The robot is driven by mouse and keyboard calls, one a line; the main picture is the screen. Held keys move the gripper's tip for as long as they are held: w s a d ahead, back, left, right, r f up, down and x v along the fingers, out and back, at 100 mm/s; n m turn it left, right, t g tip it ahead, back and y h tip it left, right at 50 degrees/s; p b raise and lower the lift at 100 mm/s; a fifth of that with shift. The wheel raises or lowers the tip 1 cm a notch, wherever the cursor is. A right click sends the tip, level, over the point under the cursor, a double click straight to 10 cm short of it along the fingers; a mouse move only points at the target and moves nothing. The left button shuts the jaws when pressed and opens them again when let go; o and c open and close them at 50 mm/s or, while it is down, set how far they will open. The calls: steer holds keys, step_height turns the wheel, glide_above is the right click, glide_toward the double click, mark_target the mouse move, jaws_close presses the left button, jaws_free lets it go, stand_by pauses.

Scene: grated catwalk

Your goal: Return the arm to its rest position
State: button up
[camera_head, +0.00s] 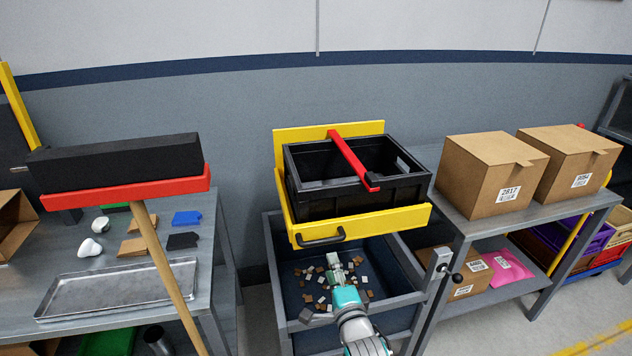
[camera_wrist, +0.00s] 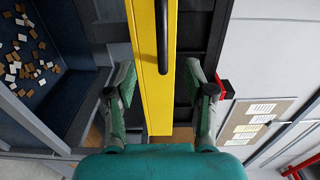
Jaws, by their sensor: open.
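My gripper (camera_head: 337,262) is open and shows in the lower middle of the head view, below the yellow front of a drawer-like frame (camera_head: 385,222). In the wrist view, my gripper (camera_wrist: 160,75) has its two fingers spread wide with nothing held. The yellow front (camera_wrist: 151,105) and its black handle (camera_wrist: 162,35) lie beyond and between the fingers. I cannot tell how far off they are. The arm reaches up from the bottom edge of the head view, over the dark bin.
A black crate (camera_head: 312,197) with a red bar (camera_head: 352,158) sits in the yellow frame. Below is a blue bin (camera_head: 285,272) with scattered small pieces. Right, a metal shelf (camera_head: 455,205) bears cardboard boxes (camera_head: 480,180). Left, a red-and-black broom (camera_head: 125,188) stands before a workbench (camera_head: 205,255).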

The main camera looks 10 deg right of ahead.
steer(key=s+f+n+g, duration=0.1)
steer(key=s+f+n, duration=0.35)
steer(key=s, duration=0.75)
steer(key=s+f+n+g, duration=0.1)
steer(key=s+f+n, duration=0.4)
steer(key=s, duration=0.8)
steer(key=s+r+n, duration=0.2)
steer(key=s+n, duration=0.2)
steer(key=s, duration=0.8)
steer(key=s+d+r+n+g, duration=0.1)
steer(key=s+r+n, duration=0.2)
steer(key=s, duration=1)
steer(key=shift+r+n, duration=0.2)
steer(key=shift+n, duration=0.55)
